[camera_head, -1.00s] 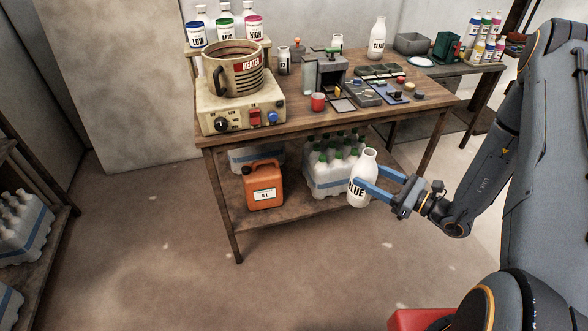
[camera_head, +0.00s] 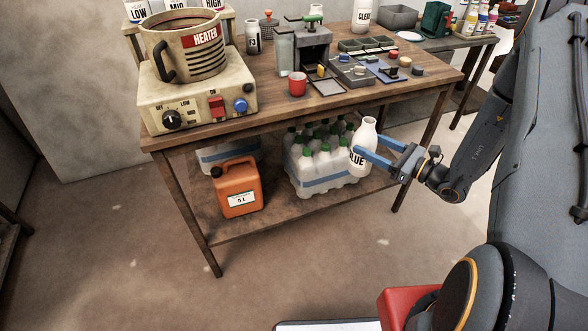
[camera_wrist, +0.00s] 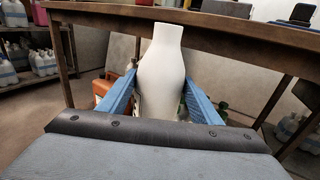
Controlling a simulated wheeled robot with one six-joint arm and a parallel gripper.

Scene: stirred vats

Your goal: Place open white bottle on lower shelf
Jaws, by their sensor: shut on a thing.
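The white bottle (camera_head: 364,148), with dark lettering reading "LUE" in view and an open top, is held upright between the blue fingers of my gripper (camera_head: 362,155). In the wrist view the bottle (camera_wrist: 161,70) stands between both fingers (camera_wrist: 160,88), its neck in front of the tabletop edge. The lower shelf (camera_head: 300,215) lies under the table. In the head view the bottle overlaps the right end of a pack of green-capped bottles (camera_head: 318,178) on that shelf. I cannot tell whether the bottle's base touches anything.
An orange jerrycan (camera_head: 238,188) stands on the shelf left of the pack. A table leg (camera_head: 415,165) stands right of the bottle. Bare shelf shows along the front.

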